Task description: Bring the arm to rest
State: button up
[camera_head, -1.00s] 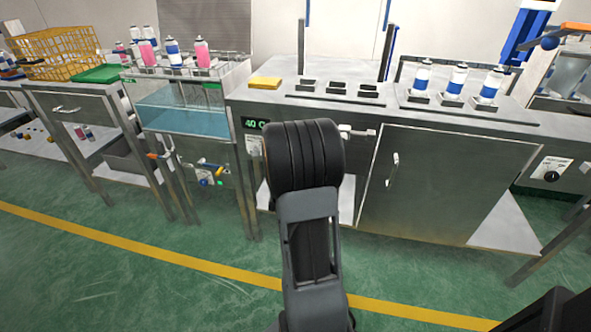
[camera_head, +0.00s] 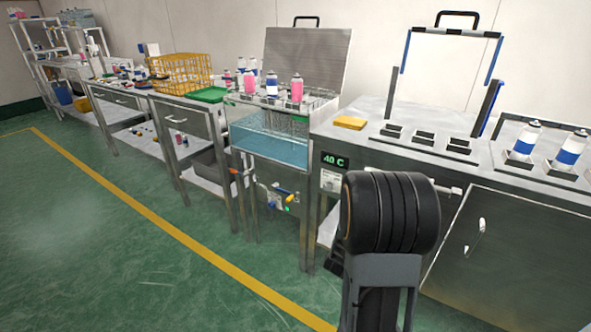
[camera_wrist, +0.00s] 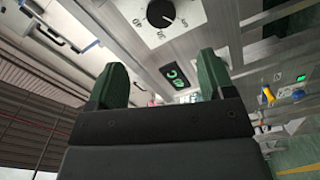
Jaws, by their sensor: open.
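My gripper (camera_wrist: 160,85) shows in the wrist view with its two green fingers spread apart and nothing between them. Beyond the fingers are the dial panel (camera_wrist: 160,18) and the green digital display of the water bath bench, both seen tilted. In the head view my black arm link stands in front of the steel bench at the lower right. The gripper itself cannot be made out in that view. The display (camera_head: 335,160) reads 40 C there.
The water bath (camera_head: 268,145) holds blue water, with pink and blue-white cans (camera_head: 297,88) racked above. A yellow basket (camera_head: 180,73) stands left of it. Blue-white cans (camera_head: 525,141) stand on the right bench. Green floor with a yellow line (camera_head: 175,230) is clear at the left.

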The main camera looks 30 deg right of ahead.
jog(key=w+a+r+t+y+p, duration=0.1)
jog(key=w+a+r+y+p, duration=0.2)
jog(key=a+r+y+p, duration=0.45)
jog(key=w+a+r+y+p, duration=0.2)
jog(key=a+r+y+p, duration=0.2)
jog(key=a+r+p, duration=0.5)
jog(key=s+a+r+m+g+y+p, duration=0.2)
jog(key=s+a+r+g+y+p, duration=0.1)
jog(key=s+a+r+g+p, duration=0.4)
jog(key=s+a+r+p, duration=0.3)
jog(key=s+a+r, duration=0.2)
jog(key=s+r, duration=0.2)
jog(key=shift+y, duration=0.35)
jog(key=shift+s+d, duration=0.1)
jog(key=shift+d, duration=0.1)
